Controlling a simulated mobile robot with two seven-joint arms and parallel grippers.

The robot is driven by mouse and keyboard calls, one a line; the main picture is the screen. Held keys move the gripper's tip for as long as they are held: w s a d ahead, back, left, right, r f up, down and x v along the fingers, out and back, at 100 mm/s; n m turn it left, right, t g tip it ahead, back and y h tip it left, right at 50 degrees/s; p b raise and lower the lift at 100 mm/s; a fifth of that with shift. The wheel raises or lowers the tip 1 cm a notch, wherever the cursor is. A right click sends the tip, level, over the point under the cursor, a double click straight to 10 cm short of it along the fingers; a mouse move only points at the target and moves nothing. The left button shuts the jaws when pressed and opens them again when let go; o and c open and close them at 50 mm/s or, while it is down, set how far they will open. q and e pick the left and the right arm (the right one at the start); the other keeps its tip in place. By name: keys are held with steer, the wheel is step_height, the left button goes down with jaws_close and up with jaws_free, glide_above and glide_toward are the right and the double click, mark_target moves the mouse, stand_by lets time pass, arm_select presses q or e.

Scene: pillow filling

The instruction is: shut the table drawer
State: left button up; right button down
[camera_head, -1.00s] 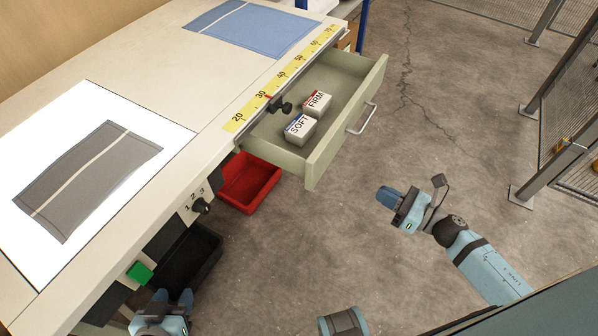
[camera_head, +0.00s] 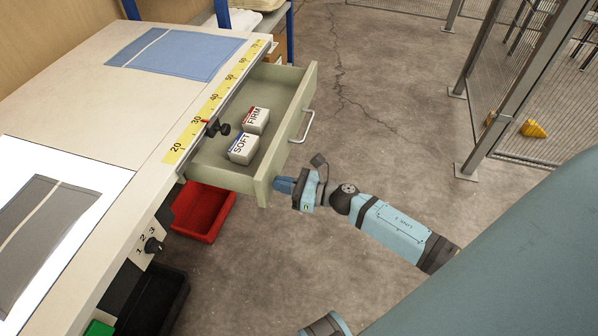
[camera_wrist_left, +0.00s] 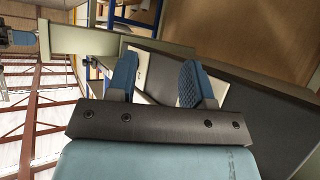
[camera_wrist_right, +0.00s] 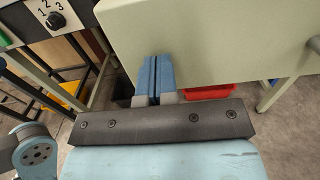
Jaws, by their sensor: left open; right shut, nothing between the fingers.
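The table drawer (camera_head: 288,137) is pulled out from the table (camera_head: 120,109), with its metal handle (camera_head: 303,127) on the front panel. A SOFT box (camera_head: 243,149) and a FIRM box (camera_head: 256,120) stand inside it. My right gripper (camera_head: 279,186) is shut and empty, its tips at the near lower end of the drawer front. In the right wrist view the shut fingers (camera_wrist_right: 155,68) point at the pale front panel (camera_wrist_right: 215,40); I cannot tell whether they touch. My left gripper (camera_wrist_left: 158,78) is open and empty in its wrist view and out of the head view.
A red bin (camera_head: 203,213) and a black bin (camera_head: 160,305) stand under the table edge. A ruler strip (camera_head: 215,100) and a dark clamp knob (camera_head: 218,128) lie along the edge by the drawer. Open floor (camera_head: 390,120) lies right of the drawer, before a mesh fence.

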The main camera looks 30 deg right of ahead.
mark_target(195, 164)
steer(key=shift+w+a, duration=0.25)
arm_select(q)
steer(key=shift+r, duration=0.15)
arm_select(e)
steer(key=shift+w+a, duration=0.1)
steer(key=shift+w, duration=0.05)
steer(key=b+x, duration=0.5)
steer(key=x, duration=1.8)
steer(key=shift+a+f, duration=0.1)
steer(key=shift+w+a+b, duration=0.2)
steer(key=shift+b, duration=0.15)
steer(key=shift+w+r, duration=0.1)
steer(key=shift+r, duration=0.15)
arm_select(q)
steer(key=shift+w+d+t+h, duration=0.2)
steer(key=shift+d+t+h, duration=0.2)
steer(key=shift+d, duration=0.2)
steer(key=shift+f, duration=0.2)
arm_select(e)
steer(key=shift+w+a+r, duration=0.1)
steer(key=shift+r, duration=0.1)
